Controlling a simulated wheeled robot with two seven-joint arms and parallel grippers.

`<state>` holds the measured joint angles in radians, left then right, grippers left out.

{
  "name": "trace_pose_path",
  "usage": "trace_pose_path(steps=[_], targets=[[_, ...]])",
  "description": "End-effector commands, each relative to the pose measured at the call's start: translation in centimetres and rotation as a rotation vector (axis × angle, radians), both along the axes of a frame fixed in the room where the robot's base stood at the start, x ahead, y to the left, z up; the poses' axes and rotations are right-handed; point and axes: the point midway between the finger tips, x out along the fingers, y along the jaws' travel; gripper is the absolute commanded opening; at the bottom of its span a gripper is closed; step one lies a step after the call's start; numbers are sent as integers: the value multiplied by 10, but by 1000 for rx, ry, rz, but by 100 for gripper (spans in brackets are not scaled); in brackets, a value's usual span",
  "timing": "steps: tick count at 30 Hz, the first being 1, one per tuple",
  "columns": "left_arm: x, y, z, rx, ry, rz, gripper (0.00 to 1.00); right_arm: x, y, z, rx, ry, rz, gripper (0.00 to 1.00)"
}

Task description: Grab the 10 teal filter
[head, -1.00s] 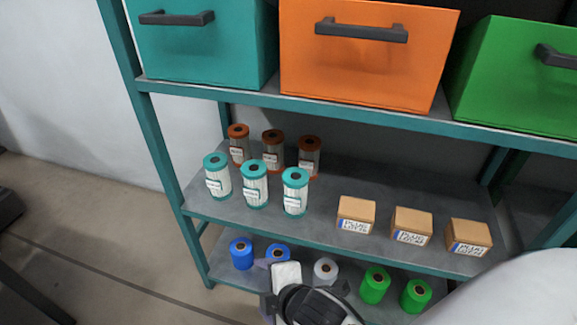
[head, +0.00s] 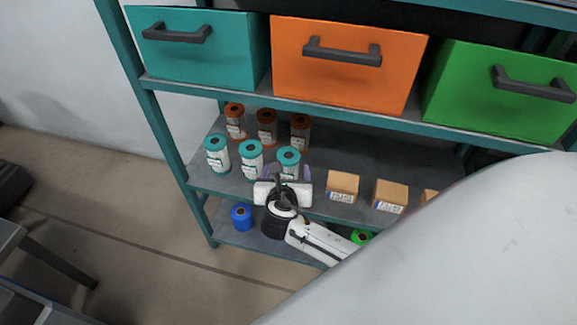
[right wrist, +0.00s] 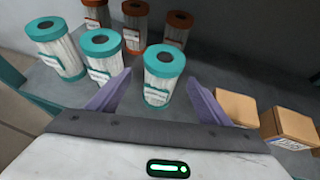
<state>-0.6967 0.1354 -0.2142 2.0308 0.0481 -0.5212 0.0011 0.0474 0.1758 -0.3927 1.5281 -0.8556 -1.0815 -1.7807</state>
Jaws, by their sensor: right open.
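Three white filters with teal caps stand upright in a row on the middle shelf: a left one (head: 217,154), a middle one (head: 251,159) and a right one (head: 289,162). They also show in the right wrist view, where the right teal filter (right wrist: 162,75) stands between and beyond the fingertips. My right gripper (head: 287,173) is open and empty, in front of the right teal filter and hiding its lower part; in the right wrist view its purple fingers (right wrist: 160,88) are spread. Label text is too small to read. My left gripper is not in view.
Three orange-brown capped filters (head: 267,127) stand behind the teal ones. Small cardboard boxes (head: 342,187) stand to the right. Teal, orange (head: 345,65) and green bins sit on the shelf above. Blue (head: 241,216) and green rolls are on the shelf below.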

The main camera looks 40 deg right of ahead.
Motion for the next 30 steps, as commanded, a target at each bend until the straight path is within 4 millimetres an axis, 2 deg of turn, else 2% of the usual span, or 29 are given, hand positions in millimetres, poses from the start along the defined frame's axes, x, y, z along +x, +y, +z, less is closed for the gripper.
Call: trace_pose_path(steps=[6,9,19,27,28,30], targets=[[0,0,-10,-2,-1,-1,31,23,-23,-8,-2,-3,-4,72],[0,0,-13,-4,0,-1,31,31,-28,-16,0,0,-2,72],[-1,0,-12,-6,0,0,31,36,-32,-17,1,0,0,71],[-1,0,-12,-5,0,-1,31,35,-31,-17,1,0,0,25],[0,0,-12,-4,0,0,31,36,-31,-16,1,-2,0,22],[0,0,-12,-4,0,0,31,36,-31,-16,1,-2,0,22]])
